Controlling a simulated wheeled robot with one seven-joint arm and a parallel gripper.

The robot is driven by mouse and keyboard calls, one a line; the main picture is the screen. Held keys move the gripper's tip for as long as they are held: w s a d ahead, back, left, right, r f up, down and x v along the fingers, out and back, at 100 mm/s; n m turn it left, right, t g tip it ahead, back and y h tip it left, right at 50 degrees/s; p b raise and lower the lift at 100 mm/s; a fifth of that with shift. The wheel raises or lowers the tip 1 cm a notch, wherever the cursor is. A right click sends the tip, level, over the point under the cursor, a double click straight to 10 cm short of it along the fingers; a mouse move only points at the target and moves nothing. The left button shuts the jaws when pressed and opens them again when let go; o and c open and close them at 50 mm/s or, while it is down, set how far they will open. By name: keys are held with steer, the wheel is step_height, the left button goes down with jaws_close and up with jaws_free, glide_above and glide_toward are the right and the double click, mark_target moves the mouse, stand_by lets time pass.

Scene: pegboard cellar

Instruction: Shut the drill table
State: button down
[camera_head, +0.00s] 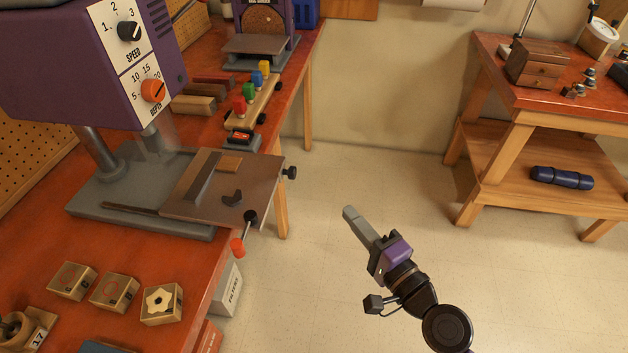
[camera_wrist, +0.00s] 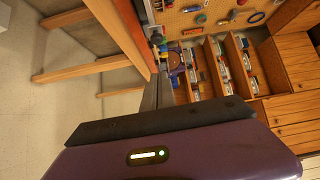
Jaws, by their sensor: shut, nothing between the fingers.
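The drill press stands on the red-topped bench at the left of the head view, with its purple head (camera_head: 85,60) carrying a speed knob and an orange depth knob. Its brown-grey drill table (camera_head: 250,187) sticks out past the bench's right edge. On the table are a grey bar, a small wooden piece and a dark clamp-like piece. A black knob (camera_head: 290,172) is on its right side, and a lever with a red end (camera_head: 238,246) hangs at its front. My gripper (camera_head: 349,213) is shut and empty, to the right of the table, over open floor, touching nothing.
Three small wooden blocks (camera_head: 115,291) lie on the near bench. A toy with coloured pegs (camera_head: 252,100) and a sander (camera_head: 262,30) stand farther back. A second bench (camera_head: 490,150) with a lower shelf is at right. Floor between the benches is clear.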

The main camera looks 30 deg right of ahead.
steer(key=w+a+p, duration=0.4)
steer(key=w, duration=0.8)
steer(key=shift+w+a+p, duration=0.2)
steer(key=shift+a+p, duration=0.15)
steer(key=shift+a, duration=0.05)
